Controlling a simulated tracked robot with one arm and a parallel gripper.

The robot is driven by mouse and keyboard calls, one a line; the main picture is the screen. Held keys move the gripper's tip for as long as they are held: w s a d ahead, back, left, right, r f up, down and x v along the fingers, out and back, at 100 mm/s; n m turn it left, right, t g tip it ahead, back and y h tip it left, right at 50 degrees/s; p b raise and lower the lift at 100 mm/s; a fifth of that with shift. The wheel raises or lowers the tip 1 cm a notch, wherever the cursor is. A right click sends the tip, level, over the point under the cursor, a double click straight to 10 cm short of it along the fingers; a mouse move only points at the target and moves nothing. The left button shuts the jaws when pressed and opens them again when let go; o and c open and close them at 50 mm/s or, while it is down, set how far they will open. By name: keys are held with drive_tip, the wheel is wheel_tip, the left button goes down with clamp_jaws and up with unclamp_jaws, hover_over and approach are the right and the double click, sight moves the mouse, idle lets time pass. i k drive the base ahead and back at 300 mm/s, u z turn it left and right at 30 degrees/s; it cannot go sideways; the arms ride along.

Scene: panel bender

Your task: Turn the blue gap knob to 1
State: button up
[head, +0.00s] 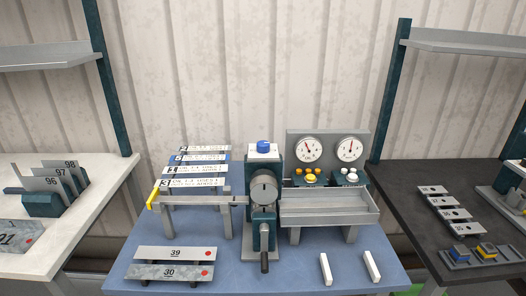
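The blue gap knob (264,145) sits on the white top plate (262,155) of the dark green bender (276,158) at the middle of the blue table. It is small in this view, and I cannot read its setting or any scale marks. A grey round disc (264,188) is on the bender's front, with a dark crank handle (264,262) hanging below it. My gripper is not in view.
Right of the bender are a panel with two dials (328,137), yellow and white knobs, and a grey tray (330,207). Labelled strips (195,183) lie on a rack to the left. Plates 39 (176,253) and 30 lie in front. Side benches flank the blue table (300,265).

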sight(263, 147)
drive_tip(key=z, duration=0.05)
drive_tip(key=i, duration=1.8)
drive_tip(key=u, duration=0.05)
